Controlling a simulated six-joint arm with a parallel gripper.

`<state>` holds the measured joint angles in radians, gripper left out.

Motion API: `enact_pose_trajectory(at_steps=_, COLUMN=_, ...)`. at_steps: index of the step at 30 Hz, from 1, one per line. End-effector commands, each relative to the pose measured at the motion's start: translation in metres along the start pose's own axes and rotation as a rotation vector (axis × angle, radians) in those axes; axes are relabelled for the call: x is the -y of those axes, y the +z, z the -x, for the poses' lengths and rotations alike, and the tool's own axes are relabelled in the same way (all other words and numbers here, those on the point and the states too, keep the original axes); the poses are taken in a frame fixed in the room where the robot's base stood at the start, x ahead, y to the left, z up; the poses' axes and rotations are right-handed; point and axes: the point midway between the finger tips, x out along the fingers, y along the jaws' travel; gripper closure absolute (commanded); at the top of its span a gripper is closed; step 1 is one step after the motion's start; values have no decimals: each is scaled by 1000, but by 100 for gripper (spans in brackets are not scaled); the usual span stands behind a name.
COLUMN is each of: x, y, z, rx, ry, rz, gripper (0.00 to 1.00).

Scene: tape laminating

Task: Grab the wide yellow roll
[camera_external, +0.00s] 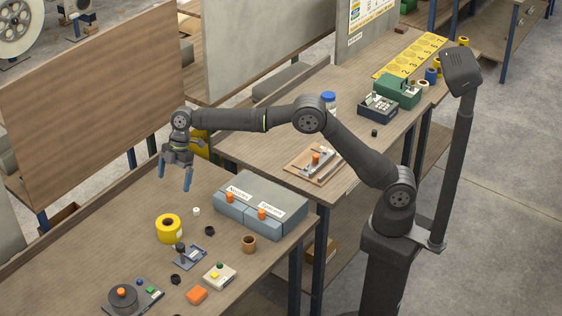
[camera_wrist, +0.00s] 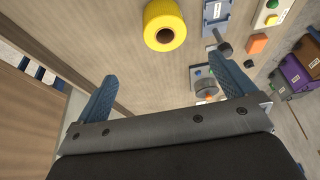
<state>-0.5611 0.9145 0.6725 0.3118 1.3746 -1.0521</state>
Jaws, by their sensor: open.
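The wide yellow roll (camera_external: 169,228) stands on the near wooden table in the external view, with its round hole facing up. The roll is not touched.
A grey-blue box (camera_external: 262,205) with orange knobs stands right of the roll. A small grey-blue stand (camera_external: 189,257), an orange block (camera_external: 197,295), a brown ring (camera_external: 249,243) and a button box (camera_external: 219,276) are nearby. A wooden panel (camera_external: 95,105) rises behind the table.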

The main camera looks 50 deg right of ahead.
Motion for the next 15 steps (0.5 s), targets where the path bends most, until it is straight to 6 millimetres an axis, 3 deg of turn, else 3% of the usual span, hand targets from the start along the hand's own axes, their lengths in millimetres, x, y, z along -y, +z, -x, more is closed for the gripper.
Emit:
enact_pose_trajectory(at_steps=7, x=2, y=-36, z=-19, rx=155, ry=-6, rz=10, gripper=0)
enact_pose_trajectory(at_steps=15, x=7, y=-46, z=-28, rx=238, ry=7, rz=-9, gripper=0)
